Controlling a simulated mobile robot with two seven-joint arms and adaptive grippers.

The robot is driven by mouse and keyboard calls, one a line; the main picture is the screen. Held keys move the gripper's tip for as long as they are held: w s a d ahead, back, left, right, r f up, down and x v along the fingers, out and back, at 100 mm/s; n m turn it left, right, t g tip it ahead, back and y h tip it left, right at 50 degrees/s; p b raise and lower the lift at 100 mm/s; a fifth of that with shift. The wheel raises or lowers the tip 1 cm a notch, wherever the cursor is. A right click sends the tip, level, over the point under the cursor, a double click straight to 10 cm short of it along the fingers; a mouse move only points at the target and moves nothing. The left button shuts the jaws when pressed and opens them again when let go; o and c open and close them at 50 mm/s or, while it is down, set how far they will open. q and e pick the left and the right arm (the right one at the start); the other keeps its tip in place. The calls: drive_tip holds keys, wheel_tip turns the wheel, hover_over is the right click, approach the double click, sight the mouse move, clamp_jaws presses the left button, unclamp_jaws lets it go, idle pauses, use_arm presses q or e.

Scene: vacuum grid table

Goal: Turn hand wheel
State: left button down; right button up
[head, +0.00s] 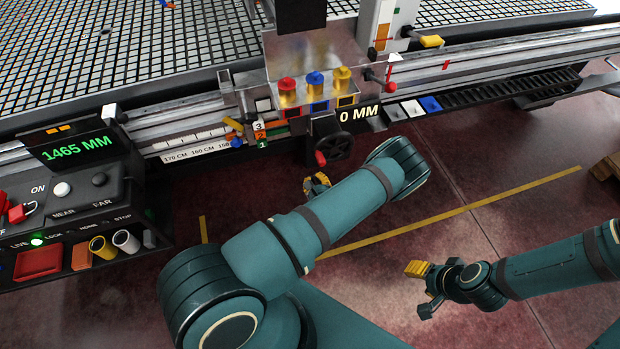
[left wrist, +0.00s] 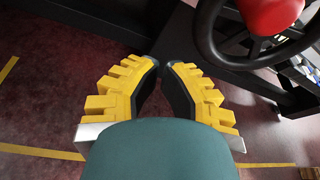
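The hand wheel (head: 336,146) is a dark spoked wheel with a red knob (head: 320,158) at its lower left. It is mounted below the rail at the table's front. In the left wrist view the wheel rim (left wrist: 205,35) and the red knob (left wrist: 270,14) are at the upper right, partly cut off. My left gripper (head: 317,183), with yellow fingers, is just below the wheel and apart from it. My right gripper (head: 420,288) is at the lower right, fingers apart, empty.
A control panel (head: 75,185) with a green 1465 MM display (head: 77,149) stands at the left. Red, blue and yellow knobs (head: 315,80) sit above the wheel. The grid table (head: 150,50) fills the back. The floor in front of the wheel is clear.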

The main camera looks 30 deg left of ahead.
use_arm(q)
drive_tip(key=w+d+r+p+v, duration=0.1)
drive_tip(key=p+v, duration=0.1)
drive_tip(key=v, duration=0.8)
wheel_tip(320, 180, up, 21)
drive_tip(key=n+g+h+p, duration=0.3)
drive_tip(key=n+g+h, duration=0.8)
drive_tip(key=n, duration=2.3)
hover_over(324, 151)
drive_tip(key=s+d, duration=0.1)
drive_tip(key=d, duration=0.1)
drive_tip(key=y, duration=0.1)
drive_tip(key=shift+g, duration=0.4)
drive_tip(key=f, duration=0.4)
drive_tip(key=s+f+b, duration=0.1)
drive_tip(key=f, duration=0.4)
drive_tip(key=f+b, duration=0.1)
drive_tip(key=f, duration=0.3)
drive_tip(key=shift+s+a+f, duration=0.25)
drive_tip(key=shift+s+f, duration=0.05)
drive_tip(key=shift+f, duration=0.05)
